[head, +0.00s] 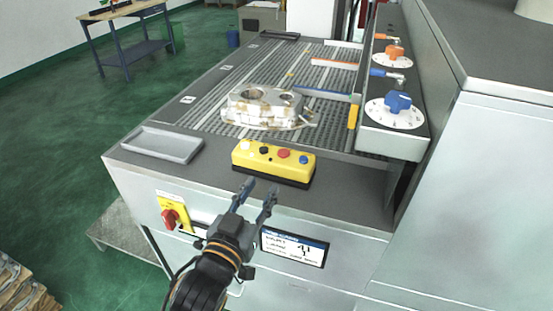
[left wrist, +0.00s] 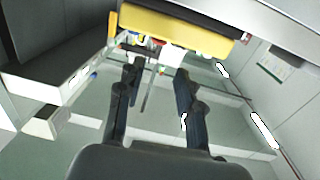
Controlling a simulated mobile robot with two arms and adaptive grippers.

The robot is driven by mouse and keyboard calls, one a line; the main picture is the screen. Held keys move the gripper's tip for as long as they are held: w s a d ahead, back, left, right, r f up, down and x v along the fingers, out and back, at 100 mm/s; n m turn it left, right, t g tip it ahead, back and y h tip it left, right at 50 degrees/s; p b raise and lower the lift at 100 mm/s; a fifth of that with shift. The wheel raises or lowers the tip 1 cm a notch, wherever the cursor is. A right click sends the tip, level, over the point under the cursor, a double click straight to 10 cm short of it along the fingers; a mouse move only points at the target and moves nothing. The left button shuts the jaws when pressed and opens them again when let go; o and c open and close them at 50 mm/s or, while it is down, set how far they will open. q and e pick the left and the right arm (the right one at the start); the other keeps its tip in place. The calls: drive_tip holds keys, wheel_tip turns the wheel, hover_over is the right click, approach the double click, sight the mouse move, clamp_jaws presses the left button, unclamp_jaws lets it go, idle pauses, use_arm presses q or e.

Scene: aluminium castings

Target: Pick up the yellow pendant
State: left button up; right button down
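The yellow pendant (head: 273,163) is a yellow box with a black base and white, black, red and blue buttons on top. It lies near the front edge of the machine's dark top. My left gripper (head: 259,188) is open, its two fingers pointing at the pendant's front side from just in front of and below it. The fingers look empty. In the left wrist view the yellow pendant (left wrist: 180,30) shows at the top, beyond the open fingertips (left wrist: 158,72). I cannot tell whether a finger touches it. My right gripper is not in view.
A grey tray (head: 162,145) lies left of the pendant. An aluminium casting (head: 264,107) sits behind it on the slotted bed. A control box with orange and blue dials (head: 397,110) stands at the right. A red switch (head: 172,217) and a display (head: 294,247) are on the front panel.

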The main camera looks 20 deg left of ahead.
sight(282, 156)
use_arm(q)
drive_tip(key=w, duration=0.2)
drive_tip(key=w+p, duration=0.1)
drive_tip(key=w, duration=0.3)
drive_tip(key=shift+d, duration=0.35)
drive_tip(key=shift+w+p, duration=0.2)
drive_tip(key=shift+p, duration=0.1)
drive_tip(key=shift+w+r, duration=0.1)
drive_tip(key=shift+w, duration=0.2)
drive_tip(key=w+p, duration=0.2)
drive_tip(key=w, duration=0.1)
drive_tip(key=shift+w+d, duration=0.2)
drive_tip(key=shift+w, duration=0.6)
drive_tip(key=shift+s, duration=0.1)
